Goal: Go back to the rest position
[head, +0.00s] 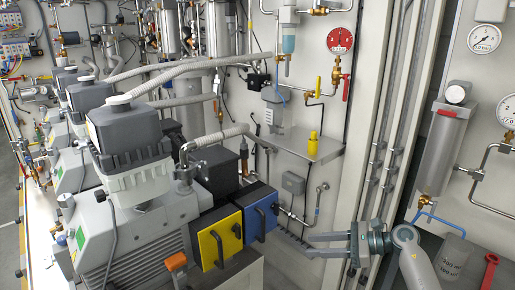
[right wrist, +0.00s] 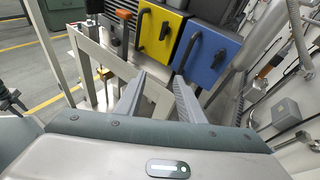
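My right gripper (head: 308,246) shows at the lower right of the head view, its fingers pointing left. In the right wrist view, the right gripper (right wrist: 158,80) has its two fingers apart with nothing between them. It is to the right of the yellow panel (head: 220,238) and the blue panel (head: 259,212), apart from both. Both panels have black handles and sit at the front of a grey vacuum pump (head: 140,190). They also show ahead of the fingers in the right wrist view. My left gripper is not in view.
A row of pumps fills the left side. A wall shelf (head: 310,150) carries a yellow bottle (head: 312,143). A red gauge (head: 340,40) and piping are on the back wall. A grey cylinder (head: 444,150) hangs at the right. A metal stand (right wrist: 95,60) is near the fingers.

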